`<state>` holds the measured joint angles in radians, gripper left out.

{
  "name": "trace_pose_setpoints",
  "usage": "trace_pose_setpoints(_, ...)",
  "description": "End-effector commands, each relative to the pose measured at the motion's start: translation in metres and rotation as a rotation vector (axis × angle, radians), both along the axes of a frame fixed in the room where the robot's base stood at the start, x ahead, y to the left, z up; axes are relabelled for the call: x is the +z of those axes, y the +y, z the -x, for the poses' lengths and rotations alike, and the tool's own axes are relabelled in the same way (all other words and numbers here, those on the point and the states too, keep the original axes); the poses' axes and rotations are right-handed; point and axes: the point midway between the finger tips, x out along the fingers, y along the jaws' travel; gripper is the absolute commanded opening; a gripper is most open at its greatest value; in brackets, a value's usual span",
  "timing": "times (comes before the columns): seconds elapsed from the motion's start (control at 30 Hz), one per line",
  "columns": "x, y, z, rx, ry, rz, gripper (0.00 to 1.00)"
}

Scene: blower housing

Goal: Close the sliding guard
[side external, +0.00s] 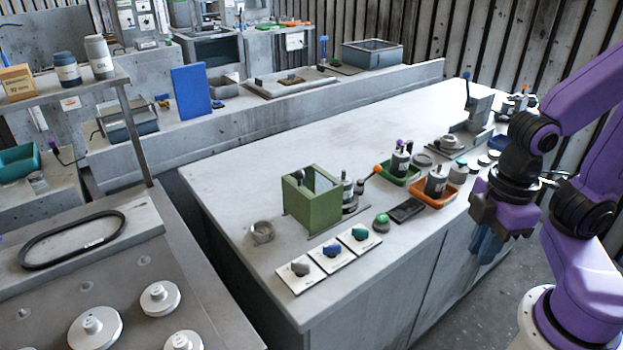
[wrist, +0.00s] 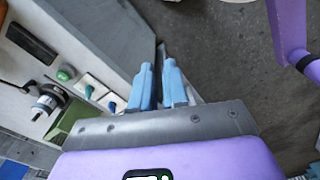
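The green box-shaped housing (side external: 310,205) stands upright near the front edge of the bench in the side view. A dark glossy panel or opening shows at its top, and a small dark knob sits at its upper left. I cannot tell which part is the sliding guard or how far it is open. Part of a green body, likely this housing, shows in the wrist view (wrist: 72,118). My gripper (side external: 486,247) hangs beyond the bench's right side, well apart from the housing. Its blue fingers (wrist: 158,78) are apart, with nothing between them.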

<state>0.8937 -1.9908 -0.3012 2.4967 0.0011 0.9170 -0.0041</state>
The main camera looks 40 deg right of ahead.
Motion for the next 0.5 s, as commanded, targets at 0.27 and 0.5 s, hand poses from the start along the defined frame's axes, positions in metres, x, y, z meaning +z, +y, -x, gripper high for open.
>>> trace_pose_setpoints(0.27, 0.028, 0.049, -0.059, 0.112, -0.022, 0.037, 0.00)
trace_pose_setpoints(0.5, 0.058, 0.104, -0.141, 0.268, -0.039, 0.104, 0.00)
